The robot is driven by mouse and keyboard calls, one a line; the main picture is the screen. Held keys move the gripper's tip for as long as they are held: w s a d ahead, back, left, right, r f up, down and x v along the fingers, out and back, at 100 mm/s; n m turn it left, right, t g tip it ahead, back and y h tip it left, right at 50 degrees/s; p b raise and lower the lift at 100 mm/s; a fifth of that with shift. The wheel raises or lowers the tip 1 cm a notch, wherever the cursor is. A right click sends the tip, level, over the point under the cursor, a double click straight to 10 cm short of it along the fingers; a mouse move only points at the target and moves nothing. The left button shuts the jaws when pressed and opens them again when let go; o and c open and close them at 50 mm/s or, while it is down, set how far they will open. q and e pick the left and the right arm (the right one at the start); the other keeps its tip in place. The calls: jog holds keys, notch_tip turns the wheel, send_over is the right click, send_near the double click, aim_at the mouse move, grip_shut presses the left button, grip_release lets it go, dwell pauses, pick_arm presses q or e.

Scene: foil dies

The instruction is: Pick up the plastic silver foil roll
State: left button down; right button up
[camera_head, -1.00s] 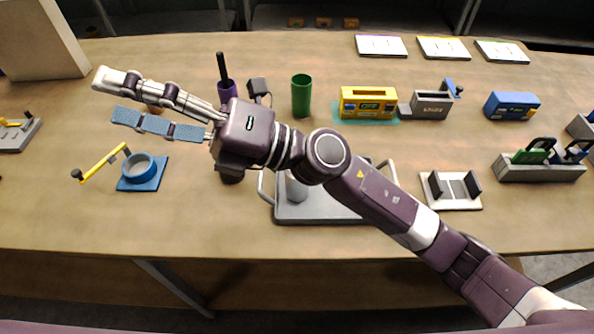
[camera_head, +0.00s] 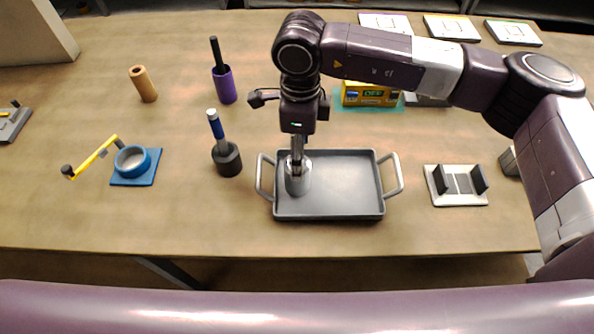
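The silver foil roll (camera_head: 298,184) is a short grey metallic cylinder standing upright in the left part of a grey tray (camera_head: 345,212) with two side handles. My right gripper (camera_head: 297,168) points straight down over the roll, with its fingers at the roll's top. The fingers are seen edge-on and overlap, so I cannot tell their gap or whether they touch the roll. The far side of the roll is hidden. My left gripper is not in view.
Left of the tray stand a dark cup with a blue-handled tool (camera_head: 227,158), a purple cup with a dark rod (camera_head: 225,88), a tan cylinder (camera_head: 143,84) and a blue ring stand with a yellow arm (camera_head: 134,168). A white cradle (camera_head: 457,186) lies right. The front table strip is clear.

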jog(key=p, duration=0.3)
send_over(296, 189)
jog(key=w, duration=0.3)
notch_tip(296, 189, down, 5)
jog(key=shift+d, duration=0.1)
jog(key=shift+f, duration=0.6)
jog(key=c, duration=1.4)
jog(key=shift+r, duration=0.1)
